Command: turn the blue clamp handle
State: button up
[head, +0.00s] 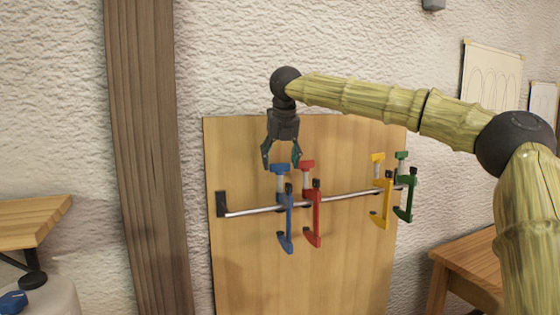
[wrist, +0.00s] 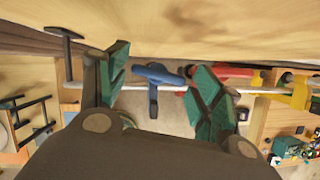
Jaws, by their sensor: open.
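The blue clamp (head: 286,220) hangs on a metal rail (head: 260,209) in front of a wooden panel. Its blue handle (head: 280,168) is at the top of its screw. My gripper (head: 281,163) points down over this handle with its fingers open, one on each side. In the wrist view the blue handle (wrist: 158,74) shows between the two green fingertips (wrist: 162,90), nearer the middle, with a gap on the left side. The right fingertip is close to the red clamp's handle (wrist: 215,72); I cannot tell whether they touch.
The red clamp (head: 314,215) hangs right beside the blue one. The yellow clamp (head: 383,200) and green clamp (head: 406,198) hang farther right on the rail. A wooden post (head: 150,150) stands left of the panel (head: 240,260). The rail left of the blue clamp is clear.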

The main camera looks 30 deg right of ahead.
jog(key=shift+w+f, duration=0.2)
jog(key=shift+f, duration=0.4)
jog(key=shift+c, duration=0.5)
jog(key=shift+d, duration=0.1)
jog(key=c, duration=0.6)
jog(key=shift+r+n+y+p, duration=0.2)
jog(key=shift+n+y+p, duration=0.1)
jog(key=shift+n+p, duration=0.6)
jog(key=shift+c, duration=0.2)
jog(key=shift+f+n+p, duration=0.15)
jog(key=shift+n+p, duration=0.2)
jog(key=shift+n, duration=0.05)
jog(key=o, duration=0.7)
jog(key=shift+o, duration=0.2)
jog(key=v, duration=1.2)
jog(key=shift+s+d, duration=0.15)
jog(key=shift+d, duration=0.15)
